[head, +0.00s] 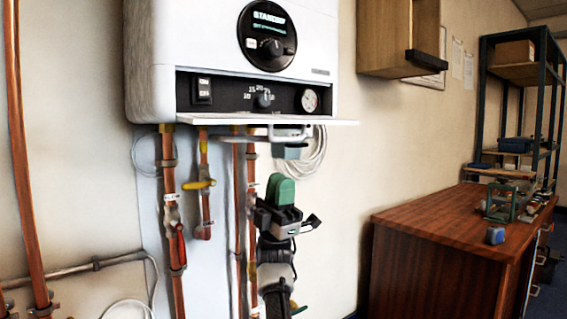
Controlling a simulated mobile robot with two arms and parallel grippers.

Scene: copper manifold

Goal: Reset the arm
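My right gripper (281,190) stands upright in the head view, below the white boiler and in front of the copper pipes (253,225). Its two green fingers point up and lie side by side with no gap that I can see. Nothing shows between them. Its black wrist and arm run down to the bottom edge. My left gripper is not in view.
The white boiler (185,60) hangs above, its flap (335,122) jutting out over my gripper. Copper pipes with valves, one with a yellow handle (198,184), run down the wall. A wooden desk (440,235) and shelf rack (482,95) stand at right. Bare wall lies between.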

